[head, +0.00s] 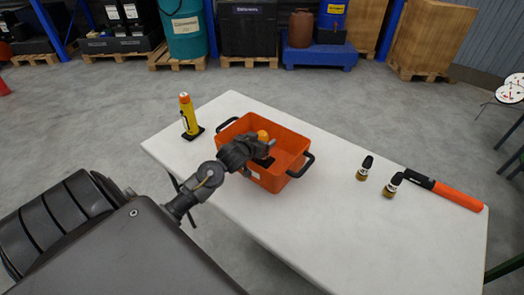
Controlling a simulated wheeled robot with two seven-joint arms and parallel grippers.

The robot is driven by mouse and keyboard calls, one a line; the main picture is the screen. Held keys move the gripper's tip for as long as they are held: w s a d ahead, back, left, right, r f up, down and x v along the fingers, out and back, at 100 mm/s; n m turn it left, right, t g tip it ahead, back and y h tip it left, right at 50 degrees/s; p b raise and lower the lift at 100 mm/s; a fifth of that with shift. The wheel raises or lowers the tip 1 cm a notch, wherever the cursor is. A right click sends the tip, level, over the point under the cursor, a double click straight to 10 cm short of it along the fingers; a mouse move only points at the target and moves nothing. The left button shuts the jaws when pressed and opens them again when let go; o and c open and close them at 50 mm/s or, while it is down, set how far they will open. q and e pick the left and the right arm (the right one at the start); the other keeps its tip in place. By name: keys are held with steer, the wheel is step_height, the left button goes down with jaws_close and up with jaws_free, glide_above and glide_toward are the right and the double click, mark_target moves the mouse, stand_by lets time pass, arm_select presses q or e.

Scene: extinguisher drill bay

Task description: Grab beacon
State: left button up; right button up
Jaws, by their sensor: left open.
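A yellow upright device with an orange top (188,115) stands on a black base at the table's left end; it looks like a beacon. A second rounded orange top (262,136) shows inside the orange crate (295,161), mostly hidden by my left gripper and the crate wall. I cannot tell which of the two is the beacon meant. My left gripper (267,150) is open, over the crate and close beside the orange top inside it. Whether it touches that thing cannot be seen. My right gripper is not in view.
The crate has black handles and stands on a white table (370,225). Two small black-and-brass fittings (365,168) (393,185) and an orange-and-black baton-shaped thing (450,191) are to the right. The table's front middle is clear. Pallets and drums stand far back.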

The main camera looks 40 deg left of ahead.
arm_select(q)
steer(key=shift+x, duration=0.8)
steer(key=shift+c, duration=0.4)
jaws_close()
